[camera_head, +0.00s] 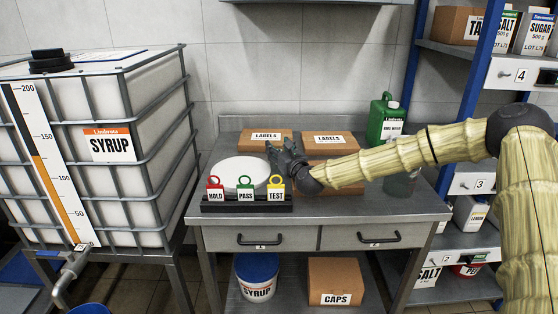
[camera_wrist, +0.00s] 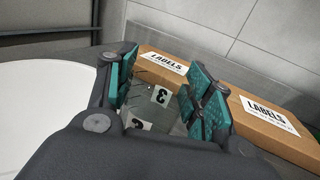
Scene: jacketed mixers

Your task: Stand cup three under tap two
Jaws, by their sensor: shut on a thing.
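My gripper (camera_head: 283,150) is over the steel bench, close to the right side of a round white disc. In the wrist view my gripper (camera_wrist: 170,95) is shut on a clear cup with "3" labels, cup three (camera_wrist: 148,108), held between its green-padded fingers. The cup cannot be made out in the head view, so its height above the bench is unclear. No tap marked two shows. One unnumbered metal tap (camera_head: 72,272) is at the lower left, on the syrup tank.
The steel bench (camera_head: 400,207) carries the white disc (camera_head: 238,170), a rack of HOLD, PASS and TEST tags (camera_head: 245,198), LABELS boxes (camera_head: 328,143) and a green jug (camera_head: 384,118). The caged SYRUP tank (camera_head: 110,145) stands left. Blue-posted shelves (camera_head: 475,50) stand right.

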